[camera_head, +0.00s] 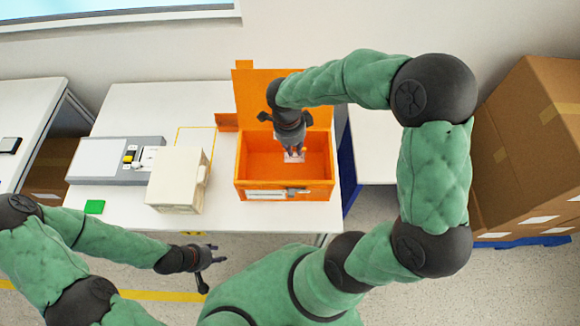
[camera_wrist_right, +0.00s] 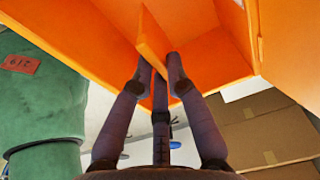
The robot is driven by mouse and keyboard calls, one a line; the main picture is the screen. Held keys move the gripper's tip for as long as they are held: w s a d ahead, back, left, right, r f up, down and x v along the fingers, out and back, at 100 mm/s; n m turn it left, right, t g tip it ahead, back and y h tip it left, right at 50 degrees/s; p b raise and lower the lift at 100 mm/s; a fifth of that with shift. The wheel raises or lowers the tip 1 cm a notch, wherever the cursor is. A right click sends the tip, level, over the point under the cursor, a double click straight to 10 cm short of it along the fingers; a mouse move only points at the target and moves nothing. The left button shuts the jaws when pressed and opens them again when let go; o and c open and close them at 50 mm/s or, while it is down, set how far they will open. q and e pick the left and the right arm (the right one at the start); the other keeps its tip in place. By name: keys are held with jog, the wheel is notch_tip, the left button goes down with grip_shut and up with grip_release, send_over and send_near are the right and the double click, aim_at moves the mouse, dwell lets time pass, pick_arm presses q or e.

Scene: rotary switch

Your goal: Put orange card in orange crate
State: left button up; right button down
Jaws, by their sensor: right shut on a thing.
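The orange crate (camera_head: 285,195) stands on the white table with its lid raised at the back. My right gripper (camera_head: 293,150) reaches down into the crate, over its floor. In the right wrist view, its fingers (camera_wrist_right: 158,75) are shut on the orange card (camera_wrist_right: 150,38), held by its edge with orange crate walls around it. In the head view a small pale patch (camera_head: 294,158) shows at the fingertips; I cannot tell whether it is part of the card. My left gripper (camera_head: 215,255) is empty, with fingers spread, in front of the table's front edge.
A cream box (camera_head: 178,180) stands left of the crate, beside a grey panel (camera_head: 115,160) with switches. A green card (camera_head: 94,207) lies at the table's front left. Cardboard boxes (camera_head: 525,140) are stacked on the right.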

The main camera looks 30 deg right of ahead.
notch_tip(320, 180, down, 8)
jog(key=shift+f+b, duration=0.2)
jog(key=shift+b, duration=0.8)
jog(key=shift+f, duration=0.2)
jog(key=c, duration=1.3)
grip_release()
jog(key=shift+o, duration=0.3)
jog(key=shift+r, duration=0.2)
jog(key=r+p, duration=0.1)
jog(key=r, duration=0.3)
jog(key=a+r+p, duration=0.1)
jog(key=r, duration=0.3)
jog(key=r+p, duration=0.1)
jog(key=r, duration=0.3)
jog(key=shift+w+a, duration=0.15)
jog(key=shift+w, duration=0.2)
